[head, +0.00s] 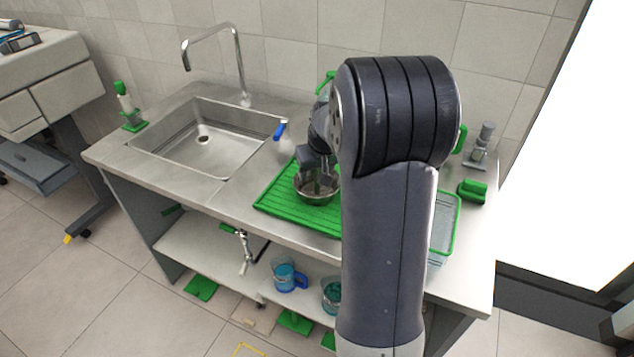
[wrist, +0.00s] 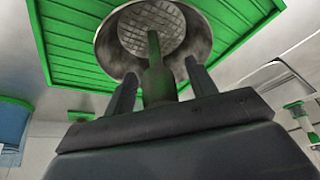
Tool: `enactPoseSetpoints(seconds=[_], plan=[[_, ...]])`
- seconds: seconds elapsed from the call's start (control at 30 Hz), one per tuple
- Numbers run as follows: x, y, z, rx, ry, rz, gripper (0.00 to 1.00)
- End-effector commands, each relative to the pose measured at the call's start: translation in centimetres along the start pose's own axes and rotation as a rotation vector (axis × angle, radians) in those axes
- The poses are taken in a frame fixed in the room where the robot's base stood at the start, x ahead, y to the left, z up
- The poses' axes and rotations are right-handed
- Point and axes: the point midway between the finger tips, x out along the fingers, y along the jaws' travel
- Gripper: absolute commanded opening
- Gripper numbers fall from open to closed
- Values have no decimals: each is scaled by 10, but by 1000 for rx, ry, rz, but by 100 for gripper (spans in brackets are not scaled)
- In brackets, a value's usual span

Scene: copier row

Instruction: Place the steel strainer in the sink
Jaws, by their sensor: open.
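The steel strainer (head: 327,198) is a round metal bowl standing on a ribbed green drainer mat (head: 277,207). In the wrist view the strainer (wrist: 190,42) shows its mesh bottom and a dark green handle-like piece rising between my fingers. My gripper (head: 318,172) is low over the strainer, fingers pointing down. In the wrist view my gripper (wrist: 160,70) is open, one finger on each side of that piece; I cannot tell whether they touch it. The steel sink (head: 205,157) is empty, left of the mat. My arm hides part of the mat.
A tall curved faucet (head: 240,65) stands behind the sink. A blue-handled item (head: 280,130) lies at the sink's right rim. A green brush in a holder (head: 127,105) stands at the left. A green-rimmed basket (head: 445,220) and a green block (head: 472,192) are right of my arm.

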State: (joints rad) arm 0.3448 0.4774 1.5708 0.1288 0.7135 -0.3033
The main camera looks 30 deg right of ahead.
Motion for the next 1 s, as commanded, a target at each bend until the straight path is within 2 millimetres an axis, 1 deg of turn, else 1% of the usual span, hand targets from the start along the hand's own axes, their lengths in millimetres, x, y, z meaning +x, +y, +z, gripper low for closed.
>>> enactPoseSetpoints(seconds=[0.23, 0.87, 1.0], plan=[[1, 0, 0, 0, 0, 0, 53], [1, 0, 0, 0, 1, 0, 1], [1, 0, 0, 0, 1, 0, 0]])
